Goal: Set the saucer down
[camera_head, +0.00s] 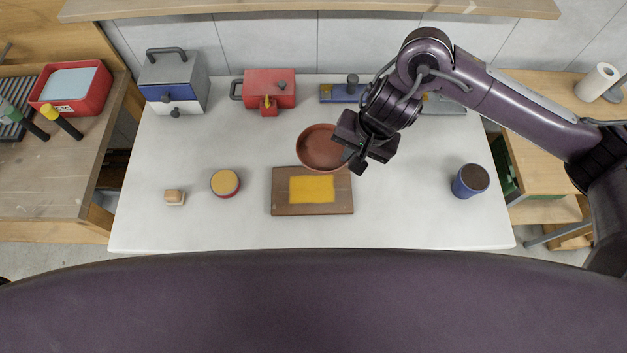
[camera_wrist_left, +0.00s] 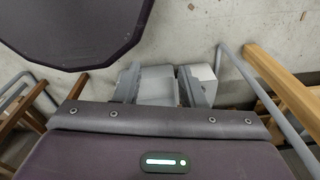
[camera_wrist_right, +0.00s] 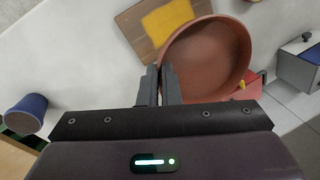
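The saucer (camera_head: 318,148) is a round, reddish-brown dish with a raised rim. In the head view it overlaps the back edge of a wooden board; the gap beneath it cannot be judged. My right gripper (camera_head: 355,158) is at the saucer's right side. In the right wrist view, the fingers of this gripper (camera_wrist_right: 159,86) are close together at the rim of the saucer (camera_wrist_right: 207,58), shut on it. My left gripper (camera_wrist_left: 160,85) shows only in the left wrist view, with its fingers apart and empty above the floor.
The wooden board (camera_head: 282,206) bears a yellow patch (camera_head: 312,189). A yellow-topped round container (camera_head: 225,183) and small tan block (camera_head: 174,197) stand left; a blue cup (camera_head: 466,184) stands right. A red box (camera_head: 270,88) is behind. The white table (camera_head: 410,220) has free room front right.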

